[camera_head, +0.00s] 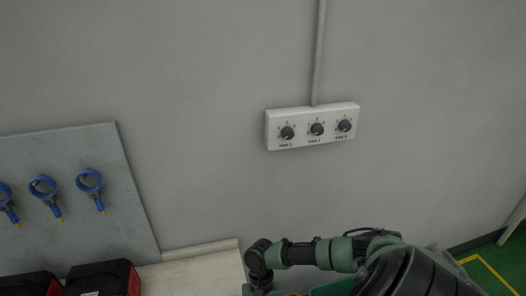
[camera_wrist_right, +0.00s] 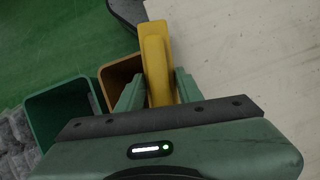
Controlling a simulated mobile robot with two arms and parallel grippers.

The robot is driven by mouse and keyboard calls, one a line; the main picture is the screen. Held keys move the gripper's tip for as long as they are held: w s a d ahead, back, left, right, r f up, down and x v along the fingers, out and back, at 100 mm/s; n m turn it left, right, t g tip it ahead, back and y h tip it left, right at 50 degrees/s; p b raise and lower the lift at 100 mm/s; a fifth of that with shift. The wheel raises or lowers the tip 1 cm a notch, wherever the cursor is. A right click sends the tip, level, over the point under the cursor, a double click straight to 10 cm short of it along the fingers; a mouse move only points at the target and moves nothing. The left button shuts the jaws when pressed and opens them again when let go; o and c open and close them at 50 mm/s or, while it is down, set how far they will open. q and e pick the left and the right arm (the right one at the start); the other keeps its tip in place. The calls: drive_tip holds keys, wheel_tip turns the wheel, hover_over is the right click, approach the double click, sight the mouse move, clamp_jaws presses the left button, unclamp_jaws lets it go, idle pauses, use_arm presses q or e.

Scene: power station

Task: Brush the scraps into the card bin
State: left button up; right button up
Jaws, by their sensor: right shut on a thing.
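My right gripper (camera_wrist_right: 158,86) is shut on a yellow thing (camera_wrist_right: 155,50), which looks like the brush's handle. The handle lies between the two green fingers at the edge of the pale worktop (camera_wrist_right: 260,60); I cannot tell whether it touches the top. A brown bin (camera_wrist_right: 119,72), perhaps the card bin, stands below, left of the handle and partly hidden by the gripper. No scraps can be made out. In the head view only my right arm shows, at the bottom; its gripper is out of that frame. My left gripper is not in view.
A green bin (camera_wrist_right: 62,110) stands left of the brown one, with a grey mass (camera_wrist_right: 15,135) beside it. In the head view, a fan switch box (camera_head: 313,127) is on the wall. A grey board (camera_head: 105,160) holds blue tools above black-and-red cases (camera_head: 100,280).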

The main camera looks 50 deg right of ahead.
drive_tip(key=shift+r, duration=0.1)
wheel_tip(320, 180, up, 2)
drive_tip(key=p, duration=0.2)
drive_tip(key=shift+r+p, duration=0.2)
drive_tip(key=shift+p, duration=0.2)
drive_tip(key=shift+r, duration=2.25)
drive_tip(key=shift+w, duration=0.1)
